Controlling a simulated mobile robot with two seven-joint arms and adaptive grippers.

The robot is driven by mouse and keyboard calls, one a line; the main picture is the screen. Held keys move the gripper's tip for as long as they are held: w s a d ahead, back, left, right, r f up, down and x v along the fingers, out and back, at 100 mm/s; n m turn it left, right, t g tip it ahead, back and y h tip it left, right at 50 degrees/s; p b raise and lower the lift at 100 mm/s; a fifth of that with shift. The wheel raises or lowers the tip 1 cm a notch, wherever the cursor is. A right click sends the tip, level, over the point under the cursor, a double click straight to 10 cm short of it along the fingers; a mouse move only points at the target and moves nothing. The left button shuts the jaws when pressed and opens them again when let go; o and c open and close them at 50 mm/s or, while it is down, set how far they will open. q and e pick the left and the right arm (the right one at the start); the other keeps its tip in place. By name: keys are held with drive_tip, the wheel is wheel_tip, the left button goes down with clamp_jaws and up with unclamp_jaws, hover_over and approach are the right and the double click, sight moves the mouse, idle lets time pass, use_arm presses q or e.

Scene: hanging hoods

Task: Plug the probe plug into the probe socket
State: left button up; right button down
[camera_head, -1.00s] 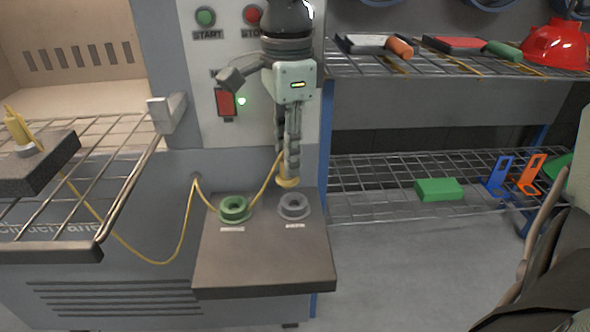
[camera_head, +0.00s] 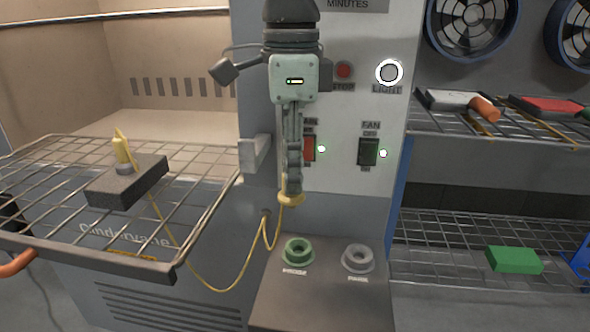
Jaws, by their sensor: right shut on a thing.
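My right gripper (camera_head: 292,185) comes down from the top, fingers pointing down, shut on the yellow probe plug (camera_head: 290,199). A thin yellow cable (camera_head: 268,240) hangs from the plug. Below it, a green ring socket (camera_head: 298,252) and a grey ring socket (camera_head: 358,258) stand side by side on a dark ledge (camera_head: 320,300). Their labels are too small to read surely. The plug hangs clear above the sockets, nearly in line with the green one in the picture. My left gripper is not in view.
A wire shelf (camera_head: 200,228) at left bears a dark block (camera_head: 128,182) with a yellow probe (camera_head: 122,150) upright in it. A grey bracket (camera_head: 255,155) juts out left of the gripper. The switch panel (camera_head: 340,190) stands behind it. Wire racks are at right, with a green block (camera_head: 514,260).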

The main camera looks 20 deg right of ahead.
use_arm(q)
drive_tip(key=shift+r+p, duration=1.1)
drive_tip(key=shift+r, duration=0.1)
use_arm(e)
drive_tip(key=shift+r, duration=1.75)
